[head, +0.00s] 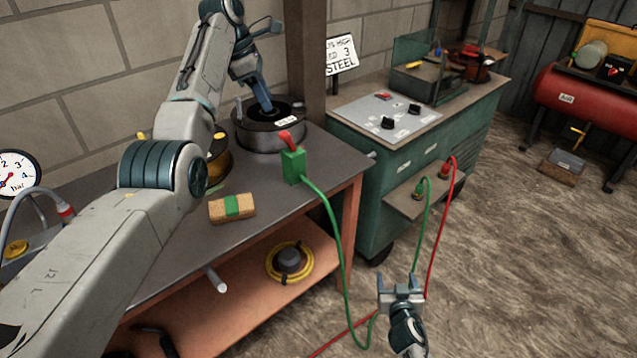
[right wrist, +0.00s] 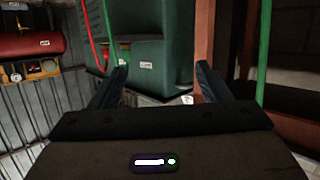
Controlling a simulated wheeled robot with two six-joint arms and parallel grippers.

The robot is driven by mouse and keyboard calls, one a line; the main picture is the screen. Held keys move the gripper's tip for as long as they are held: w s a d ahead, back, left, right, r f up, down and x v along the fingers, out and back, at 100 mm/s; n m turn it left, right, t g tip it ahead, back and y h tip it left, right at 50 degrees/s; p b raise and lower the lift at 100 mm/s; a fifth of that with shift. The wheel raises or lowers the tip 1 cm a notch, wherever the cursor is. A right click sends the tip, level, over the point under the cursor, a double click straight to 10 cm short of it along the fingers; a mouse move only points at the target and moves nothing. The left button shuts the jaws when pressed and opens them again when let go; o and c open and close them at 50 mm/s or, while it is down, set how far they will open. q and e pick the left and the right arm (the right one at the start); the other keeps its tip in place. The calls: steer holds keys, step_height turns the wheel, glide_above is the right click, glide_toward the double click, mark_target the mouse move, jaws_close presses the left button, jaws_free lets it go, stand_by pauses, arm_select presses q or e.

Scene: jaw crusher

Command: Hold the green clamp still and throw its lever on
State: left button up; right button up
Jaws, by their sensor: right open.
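The green clamp (head: 293,166) stands at the right part of the grey workbench top, near its edge. Its red lever (head: 287,140) sticks up and leans to the left. A green cable (head: 335,225) runs from the clamp over the bench edge and down. My left gripper (head: 264,100) is behind and above the clamp, over a dark round drum (head: 270,135), apart from the clamp; its jaw opening is unclear. My right gripper (head: 401,281) is open and empty, low over the floor in front of the green cabinet; its spread fingers show in the right wrist view (right wrist: 160,82).
The green cabinet (head: 390,220) stands to the right with a small shelf of green and red plugs. Hanging green and red cables (head: 435,235) run close to my right gripper. Open floor lies right.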

steer(key=w+a+r+n+t+y, duration=0.25)
steer(key=w+a+r, duration=0.25)
steer(key=r, duration=0.3)
steer(key=w+a+r+n+t+y, duration=0.1)
steer(key=w+a+r+t+y, duration=0.1)
steer(key=w+a+r+y, duration=0.35)
steer(key=n+g+y, duration=0.4)
steer(key=n+y, duration=0.1)
glide_toward(293, 164)
steer(key=w+f, duration=0.3)
steer(key=shift+w+r, duration=0.25)
steer(key=shift+w, duration=0.2)
steer(key=x, duration=1)
steer(key=shift+s+f, duration=0.1)
steer(key=shift+f, duration=0.05)
